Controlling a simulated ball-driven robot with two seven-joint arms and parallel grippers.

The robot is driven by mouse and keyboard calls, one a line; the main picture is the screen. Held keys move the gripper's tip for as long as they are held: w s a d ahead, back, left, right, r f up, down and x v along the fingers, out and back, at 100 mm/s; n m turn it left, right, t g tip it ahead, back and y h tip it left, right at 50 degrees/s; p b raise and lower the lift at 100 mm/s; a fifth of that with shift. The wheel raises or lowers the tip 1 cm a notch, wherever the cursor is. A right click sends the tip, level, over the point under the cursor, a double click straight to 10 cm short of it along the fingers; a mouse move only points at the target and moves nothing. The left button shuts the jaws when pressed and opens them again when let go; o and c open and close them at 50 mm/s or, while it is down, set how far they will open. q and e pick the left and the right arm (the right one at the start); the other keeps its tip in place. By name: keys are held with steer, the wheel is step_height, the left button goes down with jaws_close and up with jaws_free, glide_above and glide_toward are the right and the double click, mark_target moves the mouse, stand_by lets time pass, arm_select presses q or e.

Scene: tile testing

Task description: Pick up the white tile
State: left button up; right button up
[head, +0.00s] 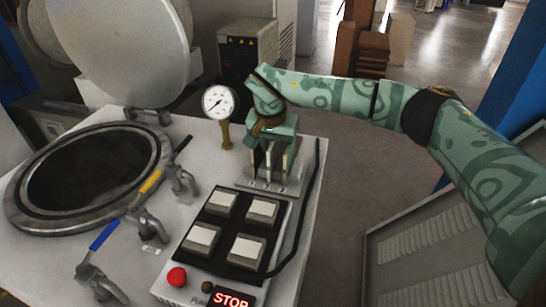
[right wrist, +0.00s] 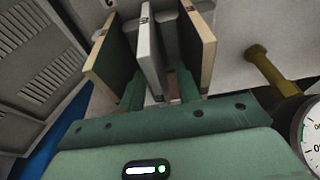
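The white tile (right wrist: 150,60) stands on edge between two other tiles in the right wrist view. The left tile (right wrist: 108,65) and the right tile (right wrist: 199,45) have tan edges. My right gripper (right wrist: 160,82) has its two green fingers apart, one on each side of the white tile's near end. I see no clear contact between fingers and tile. In the head view my right gripper (head: 272,146) points down over the upright tiles in their holder (head: 268,186), partly hiding them. My left gripper is not in view.
A panel with square white-topped pads (head: 247,250) lies in front of the holder. A pressure gauge (head: 218,102) stands left of my gripper. A round open chamber (head: 28,208) with valve handles is at left. A black cable (head: 311,190) runs along the right edge.

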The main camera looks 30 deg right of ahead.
steer(key=shift+f+p, duration=0.3)
steer(key=shift+p, duration=0.05)
stand_by(0.5)
jaws_close()
